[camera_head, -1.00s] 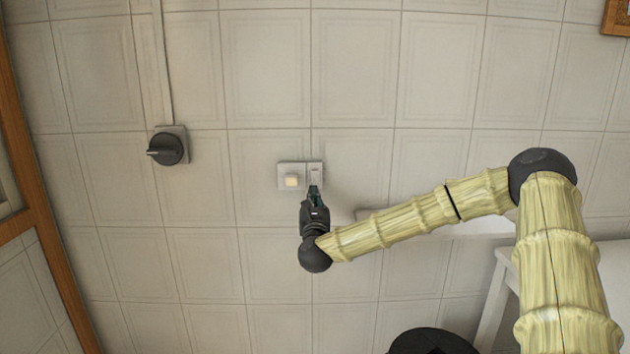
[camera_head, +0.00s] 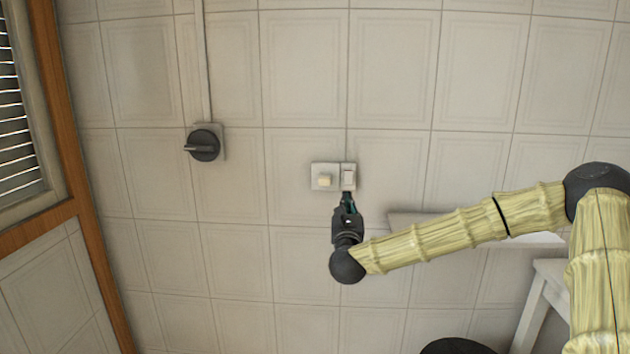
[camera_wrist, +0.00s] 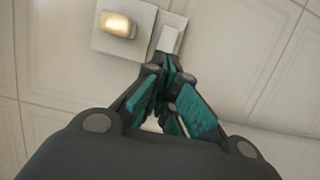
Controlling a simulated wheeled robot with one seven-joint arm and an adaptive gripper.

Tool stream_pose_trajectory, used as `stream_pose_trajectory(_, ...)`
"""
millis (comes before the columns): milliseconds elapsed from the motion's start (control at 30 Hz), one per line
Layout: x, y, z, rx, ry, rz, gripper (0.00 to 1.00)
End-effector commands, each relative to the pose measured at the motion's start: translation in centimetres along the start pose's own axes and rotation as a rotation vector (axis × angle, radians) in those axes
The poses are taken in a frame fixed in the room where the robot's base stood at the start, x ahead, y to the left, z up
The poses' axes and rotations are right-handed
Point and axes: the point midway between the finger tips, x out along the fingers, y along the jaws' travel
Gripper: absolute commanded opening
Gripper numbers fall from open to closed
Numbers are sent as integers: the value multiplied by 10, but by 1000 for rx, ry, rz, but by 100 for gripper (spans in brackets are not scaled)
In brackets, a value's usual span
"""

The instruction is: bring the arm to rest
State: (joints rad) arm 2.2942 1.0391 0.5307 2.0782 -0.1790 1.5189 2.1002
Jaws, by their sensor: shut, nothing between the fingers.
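My gripper (camera_head: 347,196) is in front of the tiled wall, just below a small wall plate (camera_head: 316,184) in the head view. The plate carries a cream knob or button (camera_head: 324,181) on its left and a pale rocker switch (camera_head: 348,176) on its right. In the wrist view my gripper (camera_wrist: 168,75) is shut and empty, its teal fingers together with the tips close to the lower end of the rocker (camera_wrist: 170,38). The cream button (camera_wrist: 118,24) looks lit there. I cannot tell whether the fingertips touch the plate. My arm reaches in from the right.
A black rotary knob (camera_head: 204,146) on a plate with a conduit is on the wall to the left. A wood-framed shuttered window (camera_head: 20,125) is at far left. A white shelf (camera_head: 405,222) and a white stand (camera_head: 541,300) are at right, with a dark round object (camera_head: 455,347) below.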

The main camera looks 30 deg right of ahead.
Motion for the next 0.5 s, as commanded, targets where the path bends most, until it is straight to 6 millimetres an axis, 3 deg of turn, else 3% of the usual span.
stream_pose_trajectory(267,-7,11,-10,-46,19,30,0)
stream_pose_trajectory(367,-23,34,-33,-155,56,97,0)
stream_pose_trajectory(500,-63,78,-83,-394,124,251,0)
